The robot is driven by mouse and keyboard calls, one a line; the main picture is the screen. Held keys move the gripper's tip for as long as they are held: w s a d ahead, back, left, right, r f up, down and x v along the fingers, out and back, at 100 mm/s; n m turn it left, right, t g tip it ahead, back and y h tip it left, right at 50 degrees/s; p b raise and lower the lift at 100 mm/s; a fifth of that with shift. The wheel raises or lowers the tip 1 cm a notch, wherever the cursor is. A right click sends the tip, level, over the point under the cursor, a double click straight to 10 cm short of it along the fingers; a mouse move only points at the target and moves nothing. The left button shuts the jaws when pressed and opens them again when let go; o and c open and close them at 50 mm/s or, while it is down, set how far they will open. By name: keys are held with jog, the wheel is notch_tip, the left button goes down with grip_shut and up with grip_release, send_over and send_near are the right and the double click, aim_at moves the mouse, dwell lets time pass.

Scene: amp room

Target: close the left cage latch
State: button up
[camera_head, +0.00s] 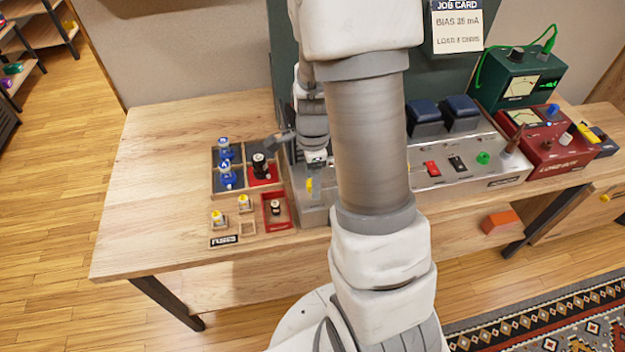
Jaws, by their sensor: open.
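My gripper (316,160) points down over the left end of the grey metal amp chassis (440,182), small and partly hidden behind my own arm. Its fingers are hard to make out but stand open, with nothing seen between them. A small yellow piece (309,184) sits just below it at the chassis's left end; this may be the left cage latch, but I cannot tell its position. I cannot tell whether the gripper touches it. My arm hides the middle of the chassis and most of any cage there.
A wooden parts tray (232,212) with tubes lies left of the chassis on the wooden bench (150,160). A green meter box (519,80) and a red meter box (545,140) stand at right. The bench's left end is clear.

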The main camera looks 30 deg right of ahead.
jog(key=shift+f, duration=0.1)
grip_shut()
dwell(0.3)
jog(key=shift+n, duration=0.3)
jog(key=n, duration=0.4)
jog(key=n+b, duration=0.1)
jog(key=n, duration=0.8)
jog(key=shift+n+b, duration=0.3)
jog(key=shift+n, duration=1.8)
